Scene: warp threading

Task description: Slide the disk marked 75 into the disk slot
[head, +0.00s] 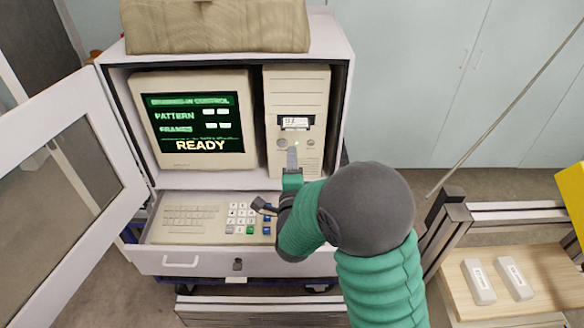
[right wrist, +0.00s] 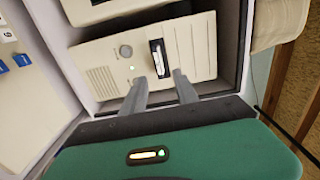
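The disk slot (head: 295,122) is in the upper front of the beige computer tower (head: 298,92). A disk with a white label (right wrist: 157,62) sits in the slot; its label is too small to read surely, so I cannot confirm the 75. My right gripper (head: 292,156) is in front of the tower, just below the slot. In the right wrist view its two fingers (right wrist: 170,80) are apart with nothing between them, their tips close to the slot's near end. I cannot tell whether they touch the tower. My left gripper is not in view.
A monitor (head: 195,120) reading READY stands left of the tower, inside a white cabinet (head: 345,75). Its glass door (head: 55,170) is open at left. A keyboard drawer (head: 215,258) is pulled out below. Two pale labelled blocks (head: 480,282) (head: 515,279) lie on a wooden surface at lower right.

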